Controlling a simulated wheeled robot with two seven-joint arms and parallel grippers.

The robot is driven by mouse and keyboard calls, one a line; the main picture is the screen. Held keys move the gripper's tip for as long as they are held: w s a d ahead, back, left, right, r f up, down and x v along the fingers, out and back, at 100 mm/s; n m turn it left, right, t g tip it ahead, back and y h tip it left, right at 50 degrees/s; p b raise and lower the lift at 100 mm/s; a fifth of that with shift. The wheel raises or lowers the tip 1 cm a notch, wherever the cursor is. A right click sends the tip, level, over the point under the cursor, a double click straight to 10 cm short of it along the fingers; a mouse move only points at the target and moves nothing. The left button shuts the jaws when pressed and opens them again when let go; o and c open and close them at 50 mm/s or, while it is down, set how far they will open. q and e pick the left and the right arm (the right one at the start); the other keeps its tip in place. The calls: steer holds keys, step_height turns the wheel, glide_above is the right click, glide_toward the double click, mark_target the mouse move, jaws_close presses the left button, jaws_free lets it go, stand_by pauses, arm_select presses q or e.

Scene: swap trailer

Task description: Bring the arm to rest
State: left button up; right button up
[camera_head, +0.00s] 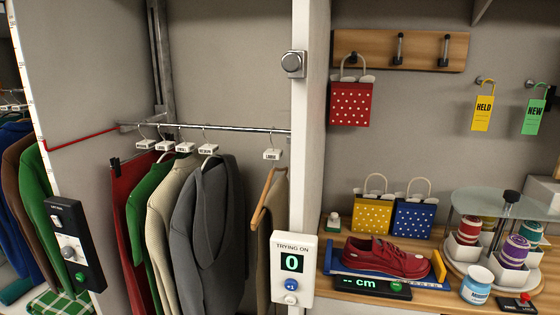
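Neither of my grippers can be made out in the head view. A dark shape (552,97) is cut off at the right edge beside the green tag, and I cannot tell what it is. The task names no object apart from the arm. A red shoe (385,258) sits on a blue measuring device with a "-- cm" display (360,283) on the wooden counter.
Garments hang on a rail (230,128) at the left. A white post with a "TRYING ON" counter (292,262) divides the scene. Gift bags (372,212), a round stand with spools (480,262) and a jar (477,285) crowd the counter. A red bag (350,104) hangs above.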

jaws_close()
stand_by(1.0)
